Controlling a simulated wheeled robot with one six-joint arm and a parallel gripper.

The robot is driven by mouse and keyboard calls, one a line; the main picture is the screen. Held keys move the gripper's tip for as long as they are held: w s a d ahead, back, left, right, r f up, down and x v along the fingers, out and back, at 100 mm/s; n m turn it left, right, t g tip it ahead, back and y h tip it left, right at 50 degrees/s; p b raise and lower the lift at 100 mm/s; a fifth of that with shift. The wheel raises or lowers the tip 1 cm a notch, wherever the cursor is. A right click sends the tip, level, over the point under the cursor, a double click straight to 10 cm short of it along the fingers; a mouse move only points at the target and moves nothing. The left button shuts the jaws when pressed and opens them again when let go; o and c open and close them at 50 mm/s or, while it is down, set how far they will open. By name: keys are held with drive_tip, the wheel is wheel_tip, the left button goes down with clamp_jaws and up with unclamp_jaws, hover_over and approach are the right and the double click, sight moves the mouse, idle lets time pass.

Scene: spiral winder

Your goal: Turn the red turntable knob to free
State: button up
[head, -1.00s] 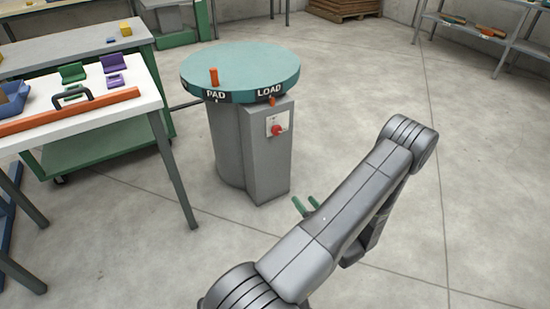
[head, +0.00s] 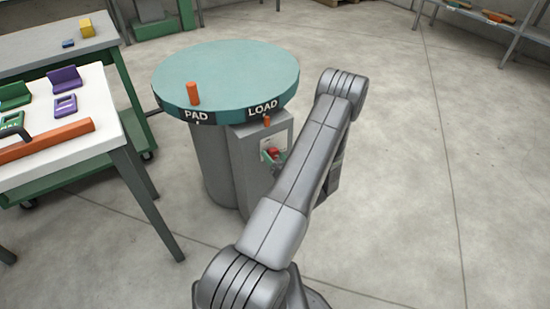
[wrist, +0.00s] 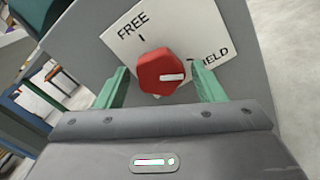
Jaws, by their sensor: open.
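The red turntable knob (wrist: 162,72) sits on a white plate (wrist: 140,30) marked FREE and, partly hidden, a word ending in "IELD". Its white pointer line points right, toward that second word and away from FREE. My gripper (wrist: 160,86) is open, with one green finger on each side of the knob in the wrist view. I cannot tell whether either finger touches it. In the head view the knob (head: 273,152) shows beside the green fingertips on the grey pedestal (head: 246,165), below the teal turntable (head: 225,75) with its PAD and LOAD labels.
An orange peg (head: 193,93) stands on the turntable, and an orange marker (head: 267,121) is under LOAD. A white-topped table (head: 90,110) with purple and green parts is at the left.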

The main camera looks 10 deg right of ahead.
drive_tip(key=shift+c, duration=0.4)
drive_tip(key=c, duration=0.9)
